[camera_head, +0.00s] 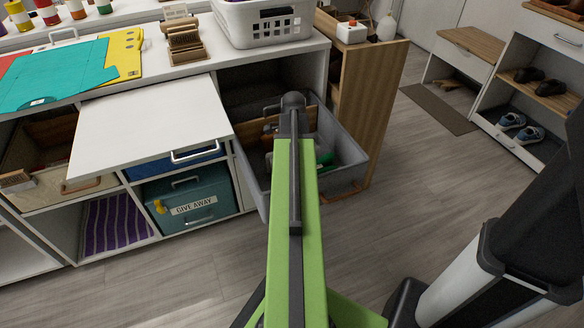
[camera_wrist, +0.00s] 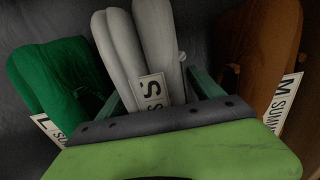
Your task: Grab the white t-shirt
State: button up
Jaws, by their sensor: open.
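The white t-shirt (camera_wrist: 143,40) is folded or rolled, with a tag marked S, and shows at the top middle of the wrist view. My gripper (camera_wrist: 160,86) is open, with one finger on each side of the white t-shirt's near end. I cannot tell whether the fingers touch it. In the head view my arm reaches over the grey bin (camera_head: 346,143), which is pulled out of its cubby. My gripper and the white t-shirt are hidden there behind my arm.
A green garment (camera_wrist: 57,80) tagged L lies left of the white one, and a brown garment (camera_wrist: 262,50) tagged M lies right. A wooden panel (camera_head: 370,90) stands beside the bin. A white board (camera_head: 150,122) juts out left of it.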

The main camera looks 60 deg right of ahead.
jog(key=shift+r, duration=0.1)
jog(key=c, duration=1.6)
jog(key=shift+r, duration=0.1)
